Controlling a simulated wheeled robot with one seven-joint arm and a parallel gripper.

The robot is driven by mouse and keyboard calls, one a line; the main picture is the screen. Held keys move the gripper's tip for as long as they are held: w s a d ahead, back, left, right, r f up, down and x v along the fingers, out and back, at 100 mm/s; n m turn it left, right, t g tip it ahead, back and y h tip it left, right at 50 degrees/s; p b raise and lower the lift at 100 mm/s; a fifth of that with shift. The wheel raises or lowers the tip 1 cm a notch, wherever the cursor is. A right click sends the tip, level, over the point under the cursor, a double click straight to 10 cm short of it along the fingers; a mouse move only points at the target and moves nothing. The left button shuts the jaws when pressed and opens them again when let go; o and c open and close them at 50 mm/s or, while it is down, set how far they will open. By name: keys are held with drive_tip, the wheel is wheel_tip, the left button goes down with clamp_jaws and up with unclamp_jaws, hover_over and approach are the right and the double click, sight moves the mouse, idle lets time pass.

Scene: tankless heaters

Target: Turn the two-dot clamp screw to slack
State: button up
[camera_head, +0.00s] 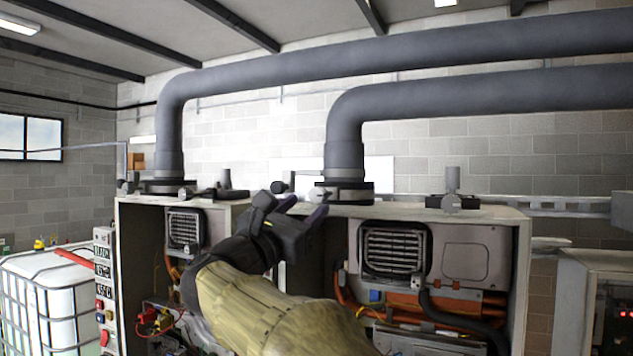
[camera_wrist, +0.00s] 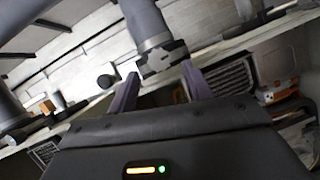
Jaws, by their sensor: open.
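My gripper (camera_head: 299,203) is open and empty in the head view, raised at the top front edge of the middle heater cabinet. In the wrist view its two fingers (camera_wrist: 161,88) point at a dark clamp collar (camera_wrist: 162,58) around the foot of a grey flue pipe. The same collar (camera_head: 343,192) is beside the fingers in the head view. A dark screw head (camera_head: 279,187) shows just behind the fingertips, and a round dark knob (camera_wrist: 105,82) shows left of the fingers in the wrist view. No dot marks are readable, so I cannot tell which screw has two dots.
Another flue clamp (camera_head: 168,187) with dark screws sits on the left cabinet. A capped stub (camera_head: 452,182) stands on the cabinet top at right. The open cabinet holds a grille (camera_head: 394,250) and orange pipes. A white caged tank (camera_head: 55,300) stands at lower left.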

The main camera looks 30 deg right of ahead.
sight(314, 198)
drive_tip(key=p+x, duration=0.3)
drive_tip(key=x, duration=0.1)
drive_tip(key=shift+w+d+r, duration=0.15)
drive_tip(key=shift+d+r, duration=0.05)
drive_tip(key=shift+r, duration=0.1)
drive_tip(key=shift+w+d, duration=0.25)
drive_tip(key=shift+d, duration=0.2)
drive_tip(key=c, duration=1)
drive_tip(key=shift+a, duration=0.2)
drive_tip(key=shift+d, duration=0.15)
